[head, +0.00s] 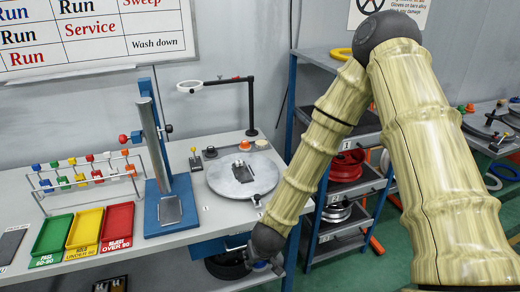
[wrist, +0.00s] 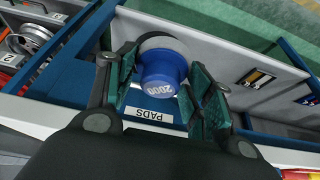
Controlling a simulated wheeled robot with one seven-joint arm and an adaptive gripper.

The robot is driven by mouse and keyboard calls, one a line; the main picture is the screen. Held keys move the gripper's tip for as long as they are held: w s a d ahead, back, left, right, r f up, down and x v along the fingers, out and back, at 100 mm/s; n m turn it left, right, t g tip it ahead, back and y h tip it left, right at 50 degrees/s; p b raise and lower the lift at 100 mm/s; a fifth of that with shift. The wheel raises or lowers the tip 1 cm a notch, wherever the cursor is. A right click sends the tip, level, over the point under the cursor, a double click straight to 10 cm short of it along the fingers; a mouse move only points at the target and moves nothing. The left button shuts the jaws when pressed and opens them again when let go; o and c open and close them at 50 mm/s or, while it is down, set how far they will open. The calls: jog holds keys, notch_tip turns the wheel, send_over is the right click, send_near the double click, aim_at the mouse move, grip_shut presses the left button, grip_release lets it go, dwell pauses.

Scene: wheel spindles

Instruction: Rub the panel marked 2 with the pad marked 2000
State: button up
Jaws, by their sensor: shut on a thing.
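The pad marked 2000 (wrist: 161,82) has a blue round knob over a grey disc. In the wrist view it sits between the two green-padded fingers of my gripper (wrist: 165,68), which is shut on it. The open drawer labelled PADS (wrist: 150,114) lies around and below it; I cannot tell whether the pad touches the drawer floor. In the head view my gripper (head: 262,262) is low at the bench's front edge, and the pad cannot be made out there. I cannot identify a panel marked 2; a dark flat panel (head: 12,245) lies at the bench's far left, its mark unreadable.
The bench holds green, yellow and red trays (head: 85,229), a blue stand (head: 167,212) and a round grey plate (head: 243,175). A shelf rack with wheels (head: 347,165) stands right of the bench. Drawer walls (wrist: 215,45) and a divided compartment are close to my fingers.

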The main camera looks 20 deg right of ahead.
notch_tip(320, 180, up, 9)
jog(key=p, duration=0.7)
jog(key=shift+d+f, duration=0.15)
jog(key=shift+f, duration=0.2)
jog(key=shift+a, duration=0.2)
jog(key=shift+d, duration=0.1)
